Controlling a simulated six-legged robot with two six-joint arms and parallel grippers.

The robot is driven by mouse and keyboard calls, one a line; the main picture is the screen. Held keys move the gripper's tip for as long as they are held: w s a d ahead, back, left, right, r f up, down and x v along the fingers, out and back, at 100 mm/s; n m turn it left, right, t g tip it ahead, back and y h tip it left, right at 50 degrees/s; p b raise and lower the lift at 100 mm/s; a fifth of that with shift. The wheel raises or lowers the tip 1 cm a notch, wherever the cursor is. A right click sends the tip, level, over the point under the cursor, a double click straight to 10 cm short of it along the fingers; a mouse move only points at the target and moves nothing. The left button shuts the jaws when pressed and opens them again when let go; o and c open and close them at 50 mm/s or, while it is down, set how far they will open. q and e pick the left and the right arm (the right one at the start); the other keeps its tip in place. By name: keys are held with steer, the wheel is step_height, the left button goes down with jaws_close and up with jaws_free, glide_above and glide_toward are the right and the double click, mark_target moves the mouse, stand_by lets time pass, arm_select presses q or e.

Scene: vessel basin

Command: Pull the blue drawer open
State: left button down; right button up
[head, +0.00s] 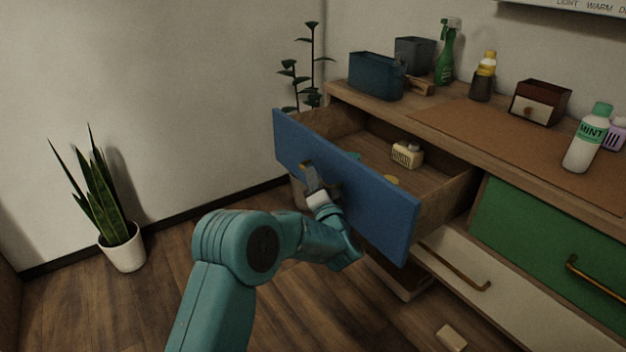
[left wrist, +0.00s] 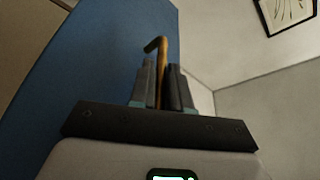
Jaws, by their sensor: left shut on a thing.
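The blue drawer (head: 345,184) stands pulled well out of the wooden cabinet in the head view, its inside showing from above. Its blue front (left wrist: 95,62) fills the left of the left wrist view. My left gripper (head: 316,182) is at the middle of the drawer front. In the left wrist view its two fingers (left wrist: 163,86) are shut on the brass handle (left wrist: 158,46) of the drawer. In the head view the gripper hides most of the handle. My right gripper is in neither view.
A cream block (head: 407,154) lies inside the drawer. Bottles and boxes stand on the cabinet top (head: 462,125). A potted plant (head: 122,248) stands left; the floor between is clear.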

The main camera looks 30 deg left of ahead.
arm_select(q)
steer(key=c, duration=1.2)
jaws_free()
steer(key=shift+w+d, duration=0.1)
steer(key=shift+w, duration=0.05)
steer(key=shift+o, duration=0.2)
steer(key=p+v, duration=0.2)
steer(key=v, duration=1.4)
steer(key=shift+p, duration=0.3)
steer(key=shift+d+f, duration=0.1)
steer(key=shift+d, duration=0.05)
